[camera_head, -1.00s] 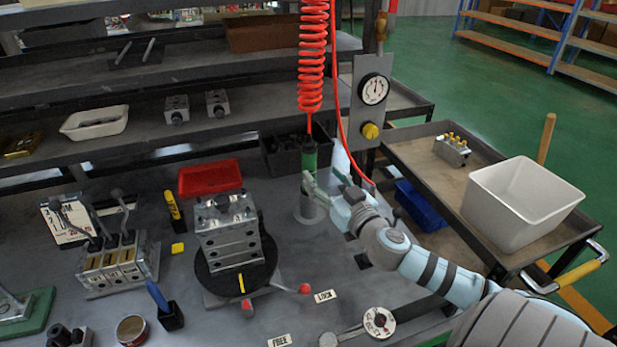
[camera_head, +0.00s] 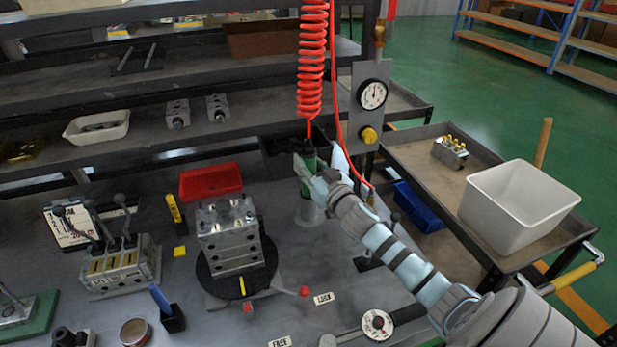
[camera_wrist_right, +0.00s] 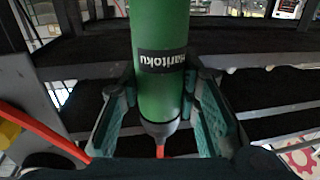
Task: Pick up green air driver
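The green air driver (camera_head: 309,160) stands upright in a grey cylindrical holder (camera_head: 309,212) on the bench, below a red coiled hose. In the right wrist view, the green driver body (camera_wrist_right: 160,85) with a dark label lies between the two fingers of my right gripper (camera_wrist_right: 161,100). One finger is on each side, with narrow gaps beside the tapered end, so the gripper looks open around it. Contact nearer the fingertips is hard to judge. In the head view my right gripper (camera_head: 309,172) is at the driver's middle. My left gripper is not in view.
A pressure gauge panel (camera_head: 361,108) stands close right of the driver, with a thin red hose beside my wrist. A red tray (camera_head: 210,182) and a valve block (camera_head: 229,238) on a black turntable are to the left. A white bin (camera_head: 518,205) stands on the right cart.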

